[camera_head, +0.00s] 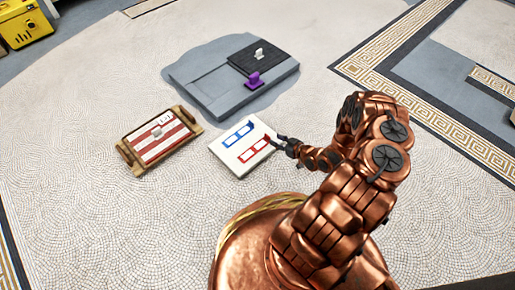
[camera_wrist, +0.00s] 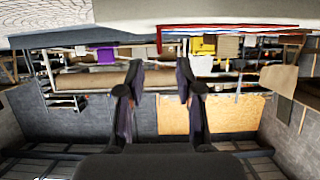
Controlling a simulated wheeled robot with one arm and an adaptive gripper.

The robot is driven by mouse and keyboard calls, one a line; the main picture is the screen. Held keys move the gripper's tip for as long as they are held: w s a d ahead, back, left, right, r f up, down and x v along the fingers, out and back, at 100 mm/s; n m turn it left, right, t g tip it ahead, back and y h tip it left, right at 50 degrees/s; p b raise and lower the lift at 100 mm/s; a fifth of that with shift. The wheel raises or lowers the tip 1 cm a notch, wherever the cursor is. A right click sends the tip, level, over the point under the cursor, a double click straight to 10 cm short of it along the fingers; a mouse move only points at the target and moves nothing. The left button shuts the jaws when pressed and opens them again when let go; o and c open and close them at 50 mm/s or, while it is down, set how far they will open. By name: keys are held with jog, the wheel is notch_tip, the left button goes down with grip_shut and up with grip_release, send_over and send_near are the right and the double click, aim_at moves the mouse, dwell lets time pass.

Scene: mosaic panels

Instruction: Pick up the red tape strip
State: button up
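The red tape strip (camera_head: 246,156) lies on a white board (camera_head: 225,150) in the head view, its middle showing white. A matching blue strip (camera_head: 238,135) lies just behind it on the same board. My gripper (camera_head: 280,143) is at the right edge of the board, close to the right end of the red strip. In the wrist view, my gripper (camera_wrist: 160,78) has its two fingers apart with nothing between them. A red edge (camera_wrist: 159,40) shows beyond the fingertips there, near the top. Whether the gripper touches the board cannot be told.
A wooden tray with red and white stripes (camera_head: 134,158) and a small grey piece stands to the left. Behind is a grey slab (camera_head: 200,95) bearing a dark mat (camera_head: 275,68), a purple piece (camera_head: 254,80) and a white piece (camera_head: 259,55). Open mosaic floor surrounds them.

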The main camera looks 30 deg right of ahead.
aim_at(269, 137)
jog(key=shift+b+x, duration=1.1)
jog(key=shift+x, duration=1.7)
grip_shut()
